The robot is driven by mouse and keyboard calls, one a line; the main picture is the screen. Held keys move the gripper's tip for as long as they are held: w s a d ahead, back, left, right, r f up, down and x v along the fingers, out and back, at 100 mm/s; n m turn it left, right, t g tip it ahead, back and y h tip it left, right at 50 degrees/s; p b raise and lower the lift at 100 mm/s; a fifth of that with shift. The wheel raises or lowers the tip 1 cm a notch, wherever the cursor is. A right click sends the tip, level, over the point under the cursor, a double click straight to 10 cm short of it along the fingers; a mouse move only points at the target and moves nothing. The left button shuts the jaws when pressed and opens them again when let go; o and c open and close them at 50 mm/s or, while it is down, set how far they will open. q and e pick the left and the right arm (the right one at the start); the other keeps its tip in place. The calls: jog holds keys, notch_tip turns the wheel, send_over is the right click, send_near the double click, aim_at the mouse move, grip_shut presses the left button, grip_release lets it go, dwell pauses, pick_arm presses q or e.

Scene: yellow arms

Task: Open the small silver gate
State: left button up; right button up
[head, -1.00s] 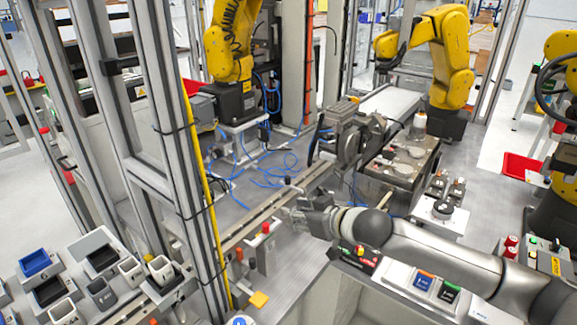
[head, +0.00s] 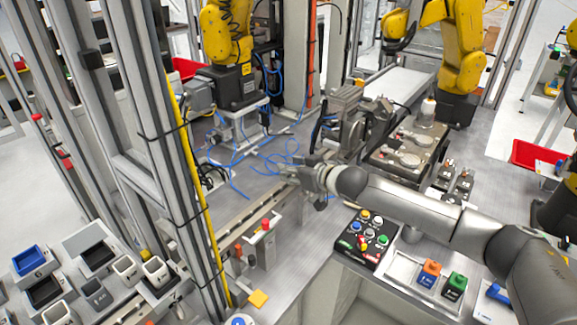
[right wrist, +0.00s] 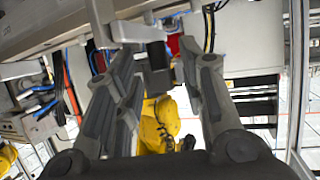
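My right gripper (head: 303,180) reaches in from the right in the head view, over the long metal rail (head: 240,222) at its far end. In the right wrist view its two fingers (right wrist: 160,75) are apart. A small silver bent piece (right wrist: 138,32), which may be the gate or its handle, shows at the fingertips, with a dark block below it. I cannot tell whether the fingers touch it. In the head view my gripper covers this spot. My left gripper is not in view.
A button panel (head: 367,237) stands below my right arm. A grey machine unit (head: 345,125) is just beyond the gripper. Blue cables (head: 265,160) lie loose on the metal deck. A yellow robot arm (head: 228,40) stands behind. A frame post with a yellow cable (head: 190,160) rises at left.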

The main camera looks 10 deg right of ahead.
jog(key=shift+w+a+f, duration=0.1)
jog(key=shift+w+a, duration=0.1)
jog(key=shift+w, duration=0.2)
jog(key=shift+w+a+f, duration=0.15)
jog(key=shift+w, duration=0.1)
jog(key=shift+w+f, duration=0.2)
jog(key=shift+w, duration=0.15)
jog(key=shift+a, duration=0.1)
jog(key=c, duration=0.8)
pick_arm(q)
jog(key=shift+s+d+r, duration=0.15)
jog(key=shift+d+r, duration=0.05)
pick_arm(e)
grip_shut()
